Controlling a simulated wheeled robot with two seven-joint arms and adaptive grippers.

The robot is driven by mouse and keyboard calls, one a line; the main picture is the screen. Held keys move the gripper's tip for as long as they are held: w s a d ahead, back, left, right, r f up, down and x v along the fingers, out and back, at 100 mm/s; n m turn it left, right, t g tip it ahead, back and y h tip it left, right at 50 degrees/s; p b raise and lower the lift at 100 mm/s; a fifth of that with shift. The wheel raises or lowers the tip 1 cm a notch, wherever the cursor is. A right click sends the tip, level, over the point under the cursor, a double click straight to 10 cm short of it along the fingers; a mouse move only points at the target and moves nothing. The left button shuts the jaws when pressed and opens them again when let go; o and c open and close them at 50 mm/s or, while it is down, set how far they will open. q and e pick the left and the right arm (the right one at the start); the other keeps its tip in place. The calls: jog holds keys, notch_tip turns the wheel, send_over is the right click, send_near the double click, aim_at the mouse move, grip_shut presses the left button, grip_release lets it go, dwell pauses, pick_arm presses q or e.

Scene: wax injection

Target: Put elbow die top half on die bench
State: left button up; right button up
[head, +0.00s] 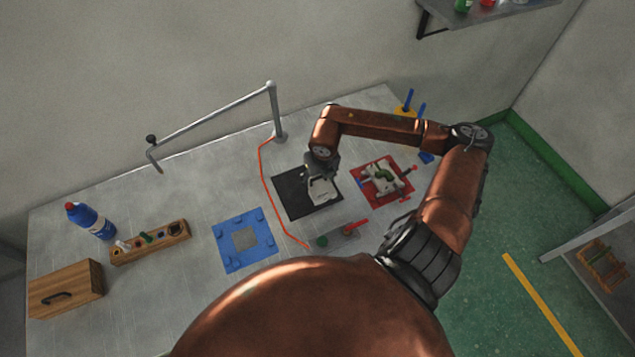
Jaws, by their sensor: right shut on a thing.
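The elbow die top half (321,191), a pale grey block, is at the black mat (290,194) on the grey bench (200,210). My right gripper (318,176) is shut on it from above and hides part of it. I cannot tell whether the block touches the mat or is just above it. To the right, a pale die part with a green curved piece (384,178) sits on a red plate (367,192). My left gripper is not in view.
A blue fixture plate (230,252), a wooden holder (150,243), a blue bottle (91,222) and a wooden box (66,289) stand to the left. A jointed metal arm (215,118) with a red hose (264,180) rises behind. A red-handled tool (350,229) lies in front.

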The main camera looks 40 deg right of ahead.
aim_at(317, 184)
jog(key=shift+w+d+f, duration=0.2)
jog(key=shift+w+f, duration=0.35)
jog(key=shift+f, duration=0.05)
jog(key=shift+w+f, duration=0.1)
jog(key=shift+f, duration=0.2)
notch_tip(317, 184, down, 3)
jog(key=shift+d+r+p, duration=0.1)
jog(key=shift+r+p, duration=0.05)
jog(key=shift+p, duration=0.35)
jog(key=shift+f, duration=0.2)
jog(key=o, duration=2)
